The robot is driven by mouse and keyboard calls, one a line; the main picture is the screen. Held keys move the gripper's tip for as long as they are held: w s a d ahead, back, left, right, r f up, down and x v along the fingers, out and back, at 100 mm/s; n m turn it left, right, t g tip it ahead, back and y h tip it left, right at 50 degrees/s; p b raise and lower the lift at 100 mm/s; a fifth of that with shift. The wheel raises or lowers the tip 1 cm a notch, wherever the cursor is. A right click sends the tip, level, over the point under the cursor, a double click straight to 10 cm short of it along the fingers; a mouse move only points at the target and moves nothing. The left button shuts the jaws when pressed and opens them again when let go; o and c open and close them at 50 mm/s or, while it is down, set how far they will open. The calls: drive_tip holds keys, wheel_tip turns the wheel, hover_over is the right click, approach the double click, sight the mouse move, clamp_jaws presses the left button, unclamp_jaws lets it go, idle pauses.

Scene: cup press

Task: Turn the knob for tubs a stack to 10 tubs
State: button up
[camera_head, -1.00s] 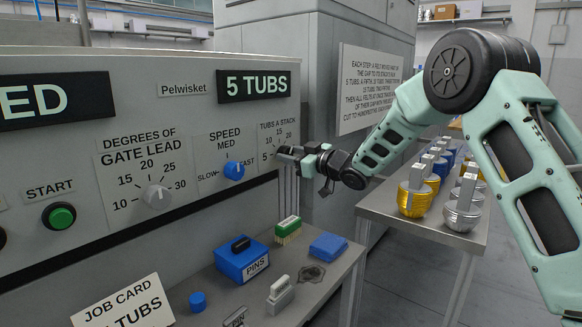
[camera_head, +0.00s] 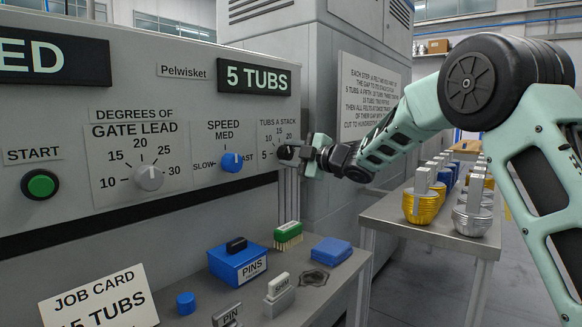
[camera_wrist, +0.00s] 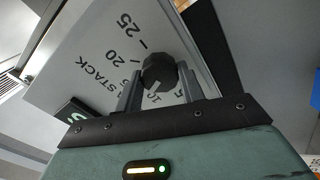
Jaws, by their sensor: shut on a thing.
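The dark tubs a stack knob (camera_wrist: 158,72) sits between the two fingers of my gripper (camera_wrist: 160,90) in the wrist view. My gripper is shut on it, with a finger on either side. A pale pointer line shows on the knob, but I cannot tell which number it points at. The scale plate (camera_wrist: 85,52) shows 20 and 25 clearly; the lower numbers are partly hidden by the fingers. In the head view my gripper (camera_head: 299,153) is at the plate's lower edge and largely covers the knob. The display (camera_head: 257,78) reads 5 TUBS.
The blue speed knob (camera_head: 232,163), grey gate lead knob (camera_head: 149,177) and green start button (camera_head: 40,184) are left on the panel. Below, a shelf holds a blue pins box (camera_head: 236,262), a brush (camera_head: 288,236) and a job card (camera_head: 98,300).

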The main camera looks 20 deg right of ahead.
drive_tip(key=shift+f+n+b, duration=0.15)
drive_tip(key=shift+n+b, duration=1.7)
drive_tip(key=shift+n, duration=0.35)
drive_tip(key=o, duration=1)
drive_tip(key=shift+c, duration=0.2)
drive_tip(key=shift+s, duration=0.1)
drive_tip(key=v, duration=1.7)
drive_tip(key=shift+d, duration=0.15)
